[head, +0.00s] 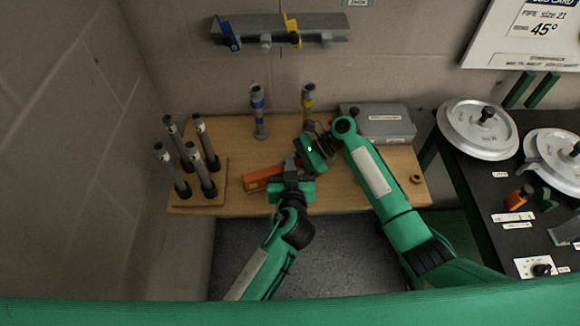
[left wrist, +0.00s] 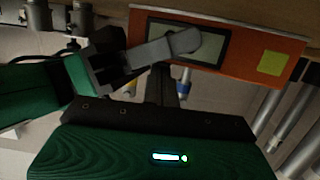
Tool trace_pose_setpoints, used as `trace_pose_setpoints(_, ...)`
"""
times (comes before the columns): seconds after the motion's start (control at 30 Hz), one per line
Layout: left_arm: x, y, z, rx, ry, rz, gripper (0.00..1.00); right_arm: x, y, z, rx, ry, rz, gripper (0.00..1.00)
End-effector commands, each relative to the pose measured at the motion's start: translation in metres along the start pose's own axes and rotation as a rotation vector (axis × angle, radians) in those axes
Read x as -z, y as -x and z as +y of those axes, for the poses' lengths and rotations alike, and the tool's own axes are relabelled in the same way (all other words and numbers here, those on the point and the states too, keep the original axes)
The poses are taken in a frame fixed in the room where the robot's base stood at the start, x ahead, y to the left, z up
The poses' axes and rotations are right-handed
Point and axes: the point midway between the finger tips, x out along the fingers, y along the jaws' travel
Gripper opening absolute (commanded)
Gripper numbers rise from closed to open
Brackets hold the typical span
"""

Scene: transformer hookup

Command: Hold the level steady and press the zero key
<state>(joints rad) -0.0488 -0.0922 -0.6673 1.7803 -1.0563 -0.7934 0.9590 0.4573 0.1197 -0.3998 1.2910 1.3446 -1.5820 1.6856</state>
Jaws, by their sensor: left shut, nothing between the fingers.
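The orange level (head: 262,178) lies at the front middle of the wooden board. In the left wrist view the level (left wrist: 232,62) shows a dark-framed display and a yellow square patch (left wrist: 272,63); I cannot tell whether this is the zero key. My left gripper (head: 291,173) is shut and empty, close to the level's right end. My right gripper (head: 303,162) reaches the same end from behind. In the left wrist view a grey finger of it (left wrist: 180,42) crosses part of the display. Its other finger is hidden, so its grip is unclear.
A stand with several grey pipes (head: 200,130) is at the left. Two pipes with blue (head: 258,112) and yellow (head: 307,100) bands stand behind. A grey case (head: 378,123) is at the back right. A black table (head: 480,170) with silver discs adjoins the right.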

Motion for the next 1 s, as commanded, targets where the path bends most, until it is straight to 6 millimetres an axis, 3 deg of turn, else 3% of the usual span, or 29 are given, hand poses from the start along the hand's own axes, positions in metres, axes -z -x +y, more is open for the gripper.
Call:
trace_pose_setpoints(0.07, 0.004, 0.003, 0.000, 0.002, 0.002, -0.009, 0.00, -0.001, 0.000, -0.001, 0.003, 0.003, -0.002, 0.14)
trace_pose_setpoints(0.2, 0.035, 0.010, 0.000, 0.000, 0.007, 0.002, 0.00, -0.001, 0.000, -0.001, 0.003, 0.002, -0.002, 0.14)
trace_pose_setpoints(0.6, 0.035, 0.084, 0.001, -0.001, 0.003, 0.002, 0.00, 0.000, 0.000, -0.001, 0.002, 0.000, 0.000, 0.14)
trace_pose_setpoints(0.8, 0.036, 0.104, 0.000, -0.001, 0.002, 0.004, 0.00, 0.000, 0.000, -0.001, 0.002, 0.000, 0.001, 0.14)
trace_pose_setpoints(1.0, 0.037, 0.110, 0.001, -0.001, 0.002, 0.006, 0.00, 0.001, 0.000, -0.001, 0.002, -0.001, 0.001, 0.14)
